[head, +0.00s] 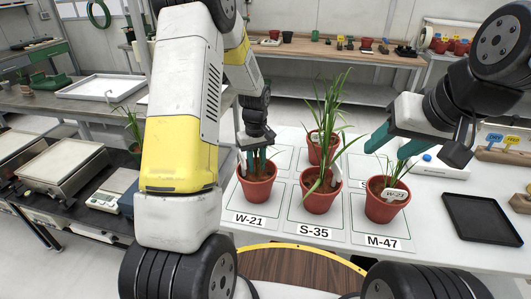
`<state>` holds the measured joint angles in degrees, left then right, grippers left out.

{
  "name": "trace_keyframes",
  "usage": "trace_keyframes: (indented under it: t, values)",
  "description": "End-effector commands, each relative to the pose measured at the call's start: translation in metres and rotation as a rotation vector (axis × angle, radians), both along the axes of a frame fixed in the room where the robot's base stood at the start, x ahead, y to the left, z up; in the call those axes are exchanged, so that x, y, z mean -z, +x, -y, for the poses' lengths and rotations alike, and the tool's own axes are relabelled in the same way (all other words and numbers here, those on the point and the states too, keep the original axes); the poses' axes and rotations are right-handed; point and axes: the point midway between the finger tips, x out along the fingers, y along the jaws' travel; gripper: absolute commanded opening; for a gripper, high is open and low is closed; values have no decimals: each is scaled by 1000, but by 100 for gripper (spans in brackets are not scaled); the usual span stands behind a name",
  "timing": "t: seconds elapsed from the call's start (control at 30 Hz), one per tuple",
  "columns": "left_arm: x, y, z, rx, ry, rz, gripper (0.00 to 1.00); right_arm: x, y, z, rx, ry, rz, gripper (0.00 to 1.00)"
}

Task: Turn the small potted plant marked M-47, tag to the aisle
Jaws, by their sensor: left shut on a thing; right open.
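A red pot with a green plant (385,208) stands upright on the square labelled M-47 (385,242). A white tag (395,194) faces the front on it; its small print seems to read W-21. My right gripper (388,152) is open, its teal fingers just above and behind this plant, apart from the pot. My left gripper (256,162) is shut at the red pot (257,190) on the square labelled W-21 (249,219). Its fingers reach down to the rim and hide most of the plant; exactly what they grip there is unclear.
A taller potted plant (320,203) stands on square S-35 (313,230), with another red pot (322,152) behind it. A black tray (481,217) lies at the right. A white device (440,168) sits behind M-47. Scales (104,200) stand on the left bench.

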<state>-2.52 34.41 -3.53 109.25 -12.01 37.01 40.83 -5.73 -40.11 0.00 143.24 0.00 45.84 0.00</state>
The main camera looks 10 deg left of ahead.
Motion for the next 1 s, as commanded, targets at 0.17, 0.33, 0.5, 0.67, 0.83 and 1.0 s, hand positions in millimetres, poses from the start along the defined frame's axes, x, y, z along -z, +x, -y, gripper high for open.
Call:
trace_keyframes:
  t: [0.17, 0.33, 0.5, 0.67, 0.83, 1.0]
  values:
    - [-1, 1, 1, -269, 0, 3, 0, 0, 0, 0, 0, 0, 0, 51]
    - [-1, 1, 1, -551, 1, 4, 0, 0, 0, 0, 0, 0, 0, 51]
    - [-1, 1, 1, -796, -1, 4, 0, 0, 0, 0, 0, 0, 0, 51]
    - [-1, 1, 1, -933, 0, 3, 0, 0, 0, 0, 0, 0, 0, 51]
    - [-1, 1, 0, -986, -1, 3, 0, 0, 0, 0, 0, 0, 0, 51]
    - [-1, 1, 0, -988, -2, 2, 0, 0, 0, 0, 0, 0, 0, 51]
